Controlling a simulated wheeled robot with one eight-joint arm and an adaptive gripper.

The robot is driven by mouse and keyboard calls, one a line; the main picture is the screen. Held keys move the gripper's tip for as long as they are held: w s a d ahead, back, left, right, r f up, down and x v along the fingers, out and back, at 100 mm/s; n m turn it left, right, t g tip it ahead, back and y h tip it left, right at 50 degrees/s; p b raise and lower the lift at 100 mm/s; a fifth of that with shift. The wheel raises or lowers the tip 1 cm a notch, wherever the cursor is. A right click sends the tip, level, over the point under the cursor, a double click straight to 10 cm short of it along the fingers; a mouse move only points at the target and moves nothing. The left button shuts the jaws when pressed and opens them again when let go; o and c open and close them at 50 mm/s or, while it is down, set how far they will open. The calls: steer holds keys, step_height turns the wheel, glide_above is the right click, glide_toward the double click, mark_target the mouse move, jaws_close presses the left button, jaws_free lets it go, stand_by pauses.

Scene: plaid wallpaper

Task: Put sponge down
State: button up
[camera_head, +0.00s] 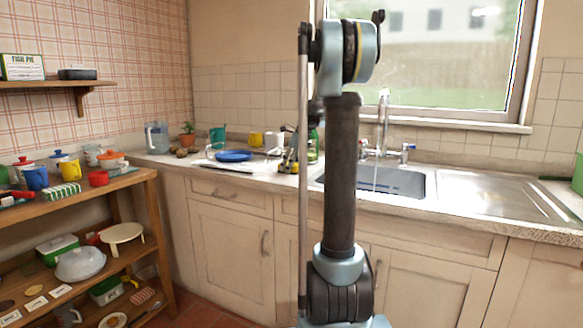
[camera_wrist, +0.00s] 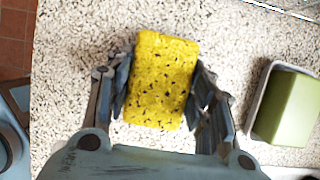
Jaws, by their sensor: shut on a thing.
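A yellow sponge with dark specks (camera_wrist: 165,65) is between the two fingers of my gripper (camera_wrist: 162,92) in the wrist view. The fingers are shut on its left and right sides. The sponge is over the speckled worktop (camera_wrist: 75,50); I cannot tell whether it touches it.
A green block in a pale tray (camera_wrist: 258,107) lies right of the sponge. In the head view, a blue plate (camera_head: 233,156), a teal mug (camera_head: 217,138) and a yellow cup (camera_head: 256,139) stand left of my gripper. The sink (camera_head: 400,183) is to its right.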

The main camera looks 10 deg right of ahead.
steer(key=o, duration=1.1)
steer(key=shift+s+f, duration=0.1)
steer(key=shift+f, duration=0.1)
steer(key=o, duration=0.3)
steer(key=shift+f, duration=0.1)
steer(key=shift+r, duration=0.35)
steer(key=v, duration=1.7)
steer(key=shift+d+r, duration=0.15)
steer(key=shift+r, duration=0.15)
